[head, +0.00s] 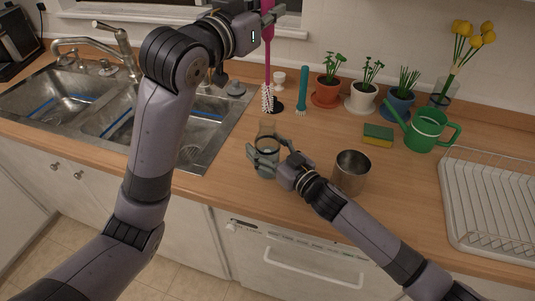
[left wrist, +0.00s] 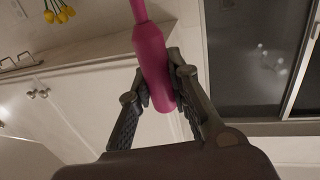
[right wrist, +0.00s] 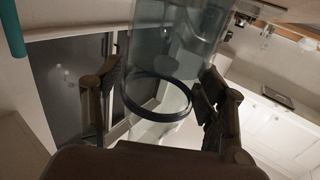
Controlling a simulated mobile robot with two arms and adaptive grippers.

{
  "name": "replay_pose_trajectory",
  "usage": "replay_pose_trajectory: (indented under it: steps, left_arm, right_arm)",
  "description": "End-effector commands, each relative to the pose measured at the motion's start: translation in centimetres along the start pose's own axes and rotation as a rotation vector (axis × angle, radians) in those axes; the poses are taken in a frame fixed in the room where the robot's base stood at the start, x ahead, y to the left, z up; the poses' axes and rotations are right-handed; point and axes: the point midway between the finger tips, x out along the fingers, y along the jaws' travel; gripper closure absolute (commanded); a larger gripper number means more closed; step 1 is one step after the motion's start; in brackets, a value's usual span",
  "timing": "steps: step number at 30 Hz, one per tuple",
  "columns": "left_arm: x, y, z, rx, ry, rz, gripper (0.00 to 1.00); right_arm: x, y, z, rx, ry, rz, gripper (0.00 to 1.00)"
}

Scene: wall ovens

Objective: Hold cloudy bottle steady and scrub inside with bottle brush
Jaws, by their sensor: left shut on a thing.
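The bottle brush has a pink handle (head: 268,45) and white bristles (head: 267,98). My left gripper (head: 270,14) is shut on its handle, which also shows in the left wrist view (left wrist: 154,60). The brush hangs upright with its bristles above the bottle's mouth in the head view; its exact depth is unclear. The clear greyish bottle (head: 267,141) stands upright on the counter. My right gripper (head: 265,158) is open with its fingers on either side of the bottle. The right wrist view shows the bottle's dark-ringed base (right wrist: 157,108) between the fingers, with a gap at the left finger.
A metal cup (head: 351,172) stands just right of my right gripper. Behind are a teal brush (head: 302,90), potted plants (head: 362,98), a yellow-green sponge (head: 378,135) and a green watering can (head: 427,131). A double sink (head: 195,157) lies left, a white dish rack (head: 490,200) right.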

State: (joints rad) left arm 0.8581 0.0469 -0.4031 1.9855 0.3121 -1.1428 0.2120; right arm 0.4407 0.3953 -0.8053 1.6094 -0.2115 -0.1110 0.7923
Motion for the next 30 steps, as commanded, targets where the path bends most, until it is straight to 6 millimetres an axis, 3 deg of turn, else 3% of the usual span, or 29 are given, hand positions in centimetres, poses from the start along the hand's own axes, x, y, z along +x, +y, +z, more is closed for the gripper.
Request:
replay_pose_trajectory:
  steps: [10, 14, 24, 30]
  left_arm:
    - [0.0, 0.0, 0.0, 0.000, 0.000, 0.000, 1.00]
    - [0.0, 0.0, 0.0, 0.000, 0.000, 0.000, 1.00]
    - [0.0, 0.0, 0.0, 0.000, 0.001, 0.000, 1.00]
    - [0.0, 0.0, 0.0, 0.000, 0.000, 0.000, 1.00]
  right_arm:
    - [-0.1, 0.0, 0.0, 0.000, 0.001, 0.000, 0.29]
    - [-1.2, 0.1, 0.1, 0.000, -0.001, 0.001, 0.29]
    - [-8.3, 0.0, 0.2, 0.001, -0.003, 0.000, 0.29]
    - [-11.1, 0.0, 0.1, 0.001, -0.002, 0.001, 0.29]
